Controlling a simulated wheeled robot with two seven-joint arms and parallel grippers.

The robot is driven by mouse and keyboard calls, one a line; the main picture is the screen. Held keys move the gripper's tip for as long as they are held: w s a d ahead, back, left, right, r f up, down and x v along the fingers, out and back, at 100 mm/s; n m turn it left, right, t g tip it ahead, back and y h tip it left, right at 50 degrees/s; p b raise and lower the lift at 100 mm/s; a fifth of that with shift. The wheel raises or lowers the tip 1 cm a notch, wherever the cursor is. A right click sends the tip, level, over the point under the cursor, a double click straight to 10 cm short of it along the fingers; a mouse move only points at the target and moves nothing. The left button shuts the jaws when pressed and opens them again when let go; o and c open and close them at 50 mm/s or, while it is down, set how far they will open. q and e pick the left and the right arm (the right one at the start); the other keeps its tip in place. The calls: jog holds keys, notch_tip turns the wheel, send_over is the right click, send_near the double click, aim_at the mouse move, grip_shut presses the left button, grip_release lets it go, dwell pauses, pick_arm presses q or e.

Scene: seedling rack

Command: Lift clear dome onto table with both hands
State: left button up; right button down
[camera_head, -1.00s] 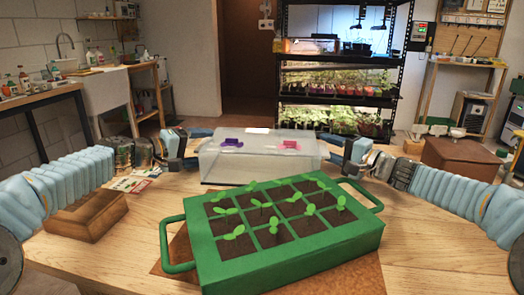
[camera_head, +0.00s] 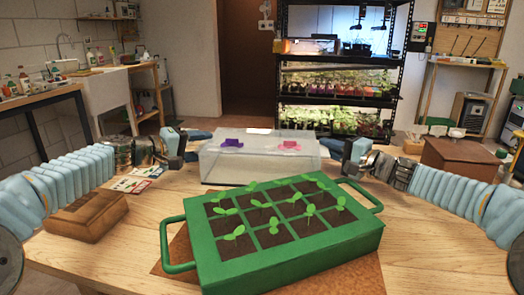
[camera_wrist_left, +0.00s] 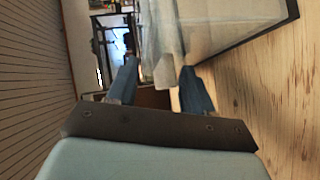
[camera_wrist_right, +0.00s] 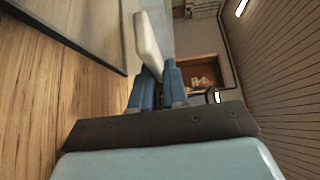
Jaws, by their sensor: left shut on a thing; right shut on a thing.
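The clear dome (camera_head: 225,170), a see-through box-shaped cover with a purple and a pink vent on top, is level behind the green seedling tray (camera_head: 285,262). It is at about table height; I cannot tell if its rim touches the wood. My left gripper (camera_head: 200,136) is shut on its left side, with a pale part of the dome (camera_wrist_left: 163,45) between the fingers in the left wrist view. My right gripper (camera_head: 333,147) is shut on its right side, on a pale tab (camera_wrist_right: 149,45) in the right wrist view. The tray holds several seedlings in soil cells.
A brown wooden box (camera_head: 87,214) and some seed packets (camera_head: 128,185) lie on the left of the table (camera_head: 440,255). The tray sits on a brown mat (camera_head: 345,280). Bare wood is free on the right. A plant shelf (camera_head: 340,75) stands behind.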

pick_arm(q)
jog(key=shift+d+r+p, duration=0.2)
jog(key=shift+r+p, duration=1.65)
jog(key=shift+p, duration=0.5)
grip_shut()
jog(key=shift+r, duration=0.3)
